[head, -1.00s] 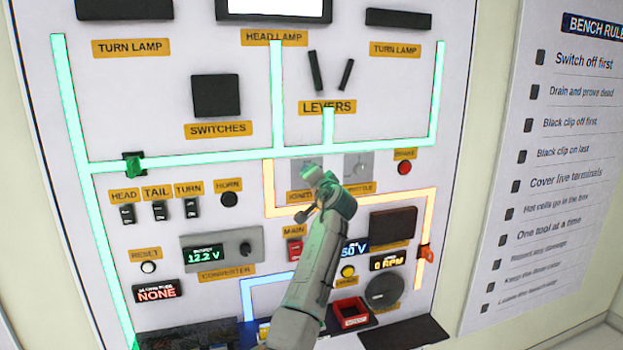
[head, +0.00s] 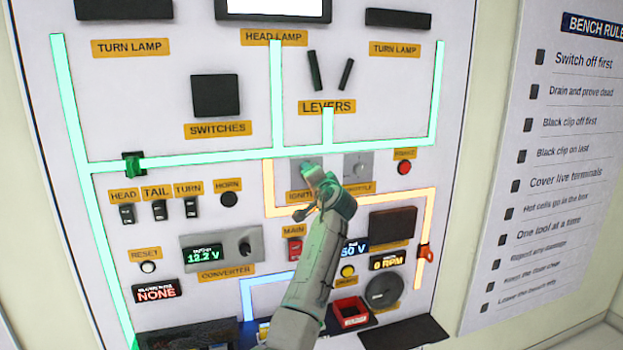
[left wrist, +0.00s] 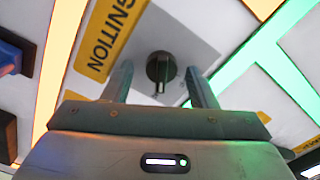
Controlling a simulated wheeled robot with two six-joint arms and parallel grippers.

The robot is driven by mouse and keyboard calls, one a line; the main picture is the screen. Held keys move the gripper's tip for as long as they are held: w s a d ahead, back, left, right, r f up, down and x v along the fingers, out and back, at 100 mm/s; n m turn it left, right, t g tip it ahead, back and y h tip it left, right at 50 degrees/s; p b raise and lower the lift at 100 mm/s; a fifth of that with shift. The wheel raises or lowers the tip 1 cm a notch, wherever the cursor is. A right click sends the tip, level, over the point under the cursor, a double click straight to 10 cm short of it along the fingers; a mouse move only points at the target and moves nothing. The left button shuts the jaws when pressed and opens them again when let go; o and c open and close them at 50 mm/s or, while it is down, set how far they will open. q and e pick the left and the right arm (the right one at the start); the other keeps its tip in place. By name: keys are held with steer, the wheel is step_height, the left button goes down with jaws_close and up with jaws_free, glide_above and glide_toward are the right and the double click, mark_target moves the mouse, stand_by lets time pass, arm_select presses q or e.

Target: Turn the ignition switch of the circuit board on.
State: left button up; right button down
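The ignition switch is a dark round knob (left wrist: 161,68) with a light pointer mark, on a light plate beside the yellow IGNITION label (left wrist: 108,38) in the left wrist view. In the head view its grey plate (head: 301,165) is partly hidden by my left gripper (head: 318,178). In the left wrist view my left gripper (left wrist: 159,74) is open, with one finger on each side of the knob and a visible gap to both. I cannot tell how deep the fingertips reach around the knob. My right gripper is in neither view.
The throttle plate (head: 360,167) is just right of the gripper, with a red button (head: 404,168) farther right. The red MAIN switch (head: 294,249) is below, beside my arm. The converter box (head: 222,250) and several rocker switches stand to the left.

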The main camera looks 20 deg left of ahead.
arm_select(q)
steer(key=b+v, duration=0.5)
steer(key=v, duration=0.5)
steer(key=shift+s+d, duration=0.25)
steer(key=shift+s, duration=0.05)
